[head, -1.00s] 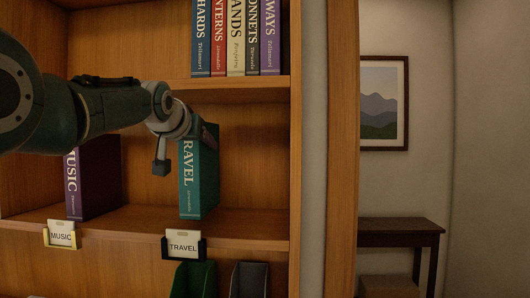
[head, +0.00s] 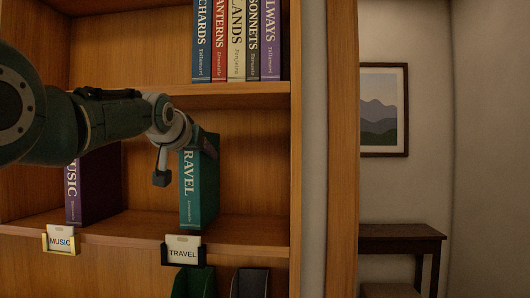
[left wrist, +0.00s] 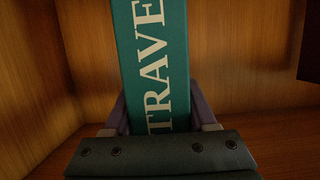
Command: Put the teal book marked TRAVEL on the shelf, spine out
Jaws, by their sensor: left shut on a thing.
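The teal book marked TRAVEL (head: 199,190) is upright on the middle shelf (head: 140,222), its lettered spine facing out. It is just behind the TRAVEL label, and its base looks to be at the shelf board. My left gripper (head: 176,148) is shut on it, with fingers on both sides near the top of the spine. The left wrist view shows the spine (left wrist: 152,60) between the fingers of my left gripper (left wrist: 158,116). My arm hides part of the book's top left. My right gripper is not in view.
A purple MUSIC book (head: 97,190) stands to the left, with a gap between. Label holders for MUSIC (head: 60,241) and TRAVEL (head: 183,251) are on the shelf's front edge. Several books (head: 236,45) stand on the shelf above. The shelf is clear right of the teal book.

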